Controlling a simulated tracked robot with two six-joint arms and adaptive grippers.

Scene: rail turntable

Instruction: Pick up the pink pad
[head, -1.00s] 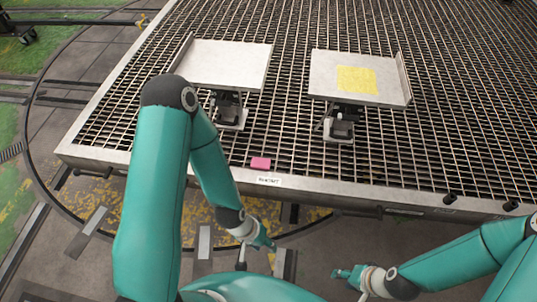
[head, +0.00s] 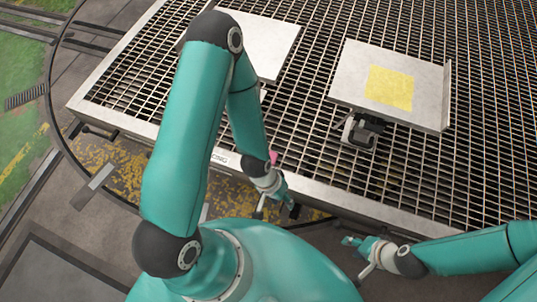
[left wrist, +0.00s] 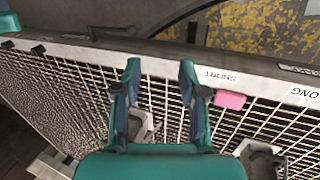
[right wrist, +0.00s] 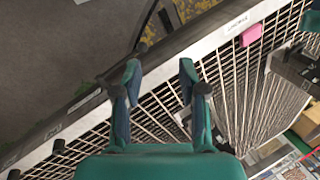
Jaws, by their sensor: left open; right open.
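The pink pad (head: 274,157) lies by the front edge of the grated table, and my left arm hides most of it in the head view. My left gripper (head: 288,205) is open and empty near the table's front edge, close to the pad. My right gripper (head: 352,242) is open and empty, farther right, in front of the table.
The grated table (head: 330,178) has a pale metal rim with labels (head: 224,160). Two plates on small stands rise from the grating: a left plate (head: 262,45) and a right plate (head: 425,98) with a yellow square (head: 389,87).

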